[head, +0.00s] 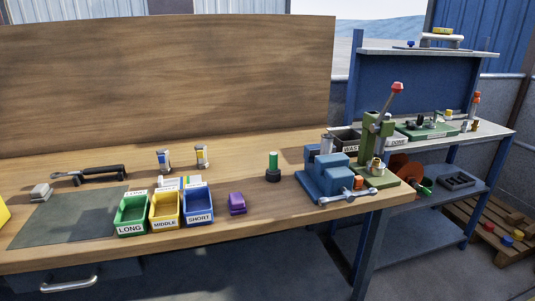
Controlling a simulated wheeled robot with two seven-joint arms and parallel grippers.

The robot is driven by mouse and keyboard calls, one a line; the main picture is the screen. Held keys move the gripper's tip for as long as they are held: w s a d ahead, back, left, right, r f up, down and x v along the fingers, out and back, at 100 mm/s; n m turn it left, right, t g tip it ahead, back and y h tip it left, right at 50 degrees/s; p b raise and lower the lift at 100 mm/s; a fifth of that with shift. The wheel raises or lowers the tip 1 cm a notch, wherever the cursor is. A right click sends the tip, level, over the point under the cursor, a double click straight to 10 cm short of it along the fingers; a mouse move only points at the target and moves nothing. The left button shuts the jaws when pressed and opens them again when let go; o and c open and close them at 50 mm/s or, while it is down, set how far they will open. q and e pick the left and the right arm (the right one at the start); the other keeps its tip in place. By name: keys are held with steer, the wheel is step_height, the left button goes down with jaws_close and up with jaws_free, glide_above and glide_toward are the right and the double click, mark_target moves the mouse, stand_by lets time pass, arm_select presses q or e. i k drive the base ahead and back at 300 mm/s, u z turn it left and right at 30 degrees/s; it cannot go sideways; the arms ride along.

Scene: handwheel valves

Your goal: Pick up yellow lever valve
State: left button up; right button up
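No thing in the head view is clearly a yellow lever valve. Several small yellow things show: a silver piece with a yellow part (201,155) standing on the wooden bench, beside a similar piece with a blue part (164,160). A small yellow item (448,113) is on the right-hand bench, and a yellow piece (517,234) lies on the pallet at lower right. A yellow object (443,30) sits on the high shelf. All are too small to tell their shape. Neither of my grippers is in view.
The wooden bench (270,215) holds green (132,214), yellow (165,210) and blue (199,206) bins, a purple block (237,204), a blue vise (325,175) and a green press with a red-knobbed lever (378,135). A grey mat (65,220) lies at left.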

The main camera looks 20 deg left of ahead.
mark_target(201, 148)
steer(key=z, duration=0.1)
steer(key=i, duration=0.35)
steer(key=u, duration=0.9)
